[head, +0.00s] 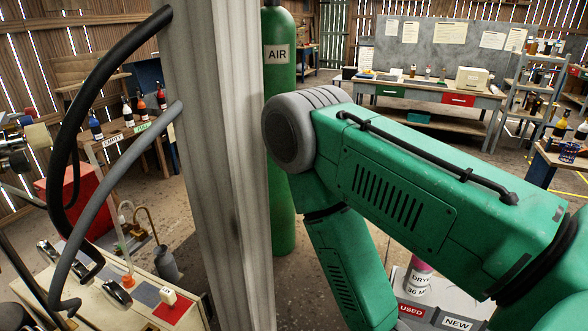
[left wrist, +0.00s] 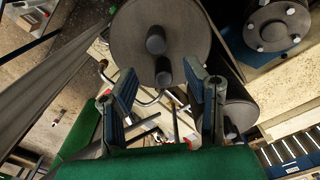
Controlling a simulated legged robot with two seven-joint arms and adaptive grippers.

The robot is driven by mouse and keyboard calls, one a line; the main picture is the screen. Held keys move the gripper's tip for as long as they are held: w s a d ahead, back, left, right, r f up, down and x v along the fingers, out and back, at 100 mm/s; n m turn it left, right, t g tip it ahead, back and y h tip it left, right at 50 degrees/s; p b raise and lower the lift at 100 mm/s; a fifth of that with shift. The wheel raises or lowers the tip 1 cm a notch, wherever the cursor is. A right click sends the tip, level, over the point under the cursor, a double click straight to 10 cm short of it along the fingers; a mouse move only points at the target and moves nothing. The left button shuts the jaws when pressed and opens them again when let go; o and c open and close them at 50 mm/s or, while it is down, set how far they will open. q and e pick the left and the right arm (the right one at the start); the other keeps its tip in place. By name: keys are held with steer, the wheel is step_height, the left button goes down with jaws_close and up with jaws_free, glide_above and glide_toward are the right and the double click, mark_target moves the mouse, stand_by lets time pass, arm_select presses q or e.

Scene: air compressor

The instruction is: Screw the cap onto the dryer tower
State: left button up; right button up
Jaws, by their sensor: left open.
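In the left wrist view my left gripper (left wrist: 161,76) is open, its two fingers spread apart. A large grey round body (left wrist: 160,25) with dark stubs lies just beyond the fingertips. One stub appears between the fingers, but I cannot tell whether they touch it. I cannot tell whether this round body is the cap or part of the dryer tower. A second grey round part (left wrist: 276,25) with a ring of bolts is at the upper right. In the head view a green arm of mine (head: 430,190) crosses from the right; its gripper is out of view.
A pale upright post (head: 212,170) blocks the middle left of the head view, with a green AIR cylinder (head: 279,90) behind it. Dark hoses (head: 62,150) loop at the left above a workbench (head: 110,310). A labelled jar (head: 417,284) stands near USED and NEW labels.

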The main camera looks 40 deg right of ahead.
arm_select(q)
steer(key=shift+f+b, duration=0.9)
steer(key=shift+f, duration=1.15)
jaws_close()
steer(key=shift+p, duration=0.3)
